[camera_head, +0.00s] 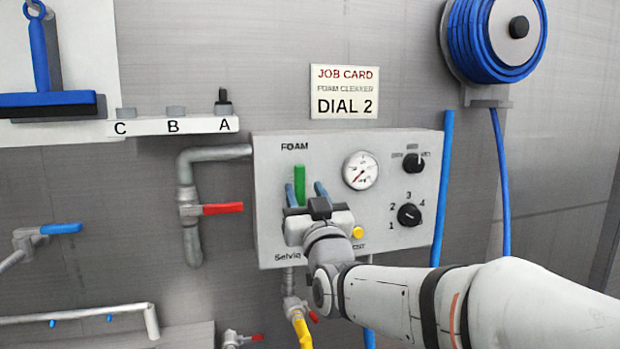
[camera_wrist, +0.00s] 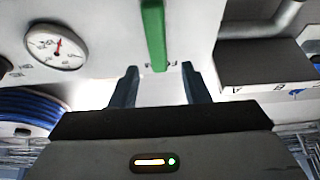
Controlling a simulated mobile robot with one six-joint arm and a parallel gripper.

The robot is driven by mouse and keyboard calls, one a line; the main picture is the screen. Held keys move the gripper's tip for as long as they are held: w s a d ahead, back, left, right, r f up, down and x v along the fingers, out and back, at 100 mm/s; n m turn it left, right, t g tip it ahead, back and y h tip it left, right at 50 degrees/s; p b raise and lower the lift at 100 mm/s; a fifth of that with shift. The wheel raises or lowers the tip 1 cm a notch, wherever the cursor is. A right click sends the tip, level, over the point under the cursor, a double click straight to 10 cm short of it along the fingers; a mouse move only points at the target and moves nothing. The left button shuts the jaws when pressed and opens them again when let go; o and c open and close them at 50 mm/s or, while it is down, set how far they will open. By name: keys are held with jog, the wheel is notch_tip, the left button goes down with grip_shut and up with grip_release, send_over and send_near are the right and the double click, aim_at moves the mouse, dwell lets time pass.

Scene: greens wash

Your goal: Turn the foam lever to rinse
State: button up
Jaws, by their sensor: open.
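The green foam lever (camera_head: 300,185) points straight up below the word FOAM on the white control box (camera_head: 400,257). My gripper (camera_head: 305,190) is in front of the box, open, with one finger on each side of the lever. The gripper body hides the lever's lower part. In the wrist view the lever (camera_wrist: 153,35) hangs from the top, its end between and a little above the fingertips of my open gripper (camera_wrist: 158,70). A gap shows between the lever and each finger; I cannot see contact.
The box also bears a gauge (camera_head: 361,171), a small dark switch (camera_head: 414,162), a numbered dial (camera_head: 409,215) and a yellow button (camera_head: 358,232). A job card (camera_head: 344,91) reads "DIAL 2". A red-handled valve (camera_head: 222,209) is left of the box; a blue hose reel (camera_head: 492,40) hangs upper right.

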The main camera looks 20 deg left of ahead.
aim_at(299, 179)
jog(key=p+x, duration=0.1)
jog(key=x, duration=0.4)
jog(key=shift+w+a, duration=0.15)
jog(key=shift+w, duration=0.2)
jog(key=shift+c, duration=0.4)
grip_shut()
jog(key=shift+a, duration=0.1)
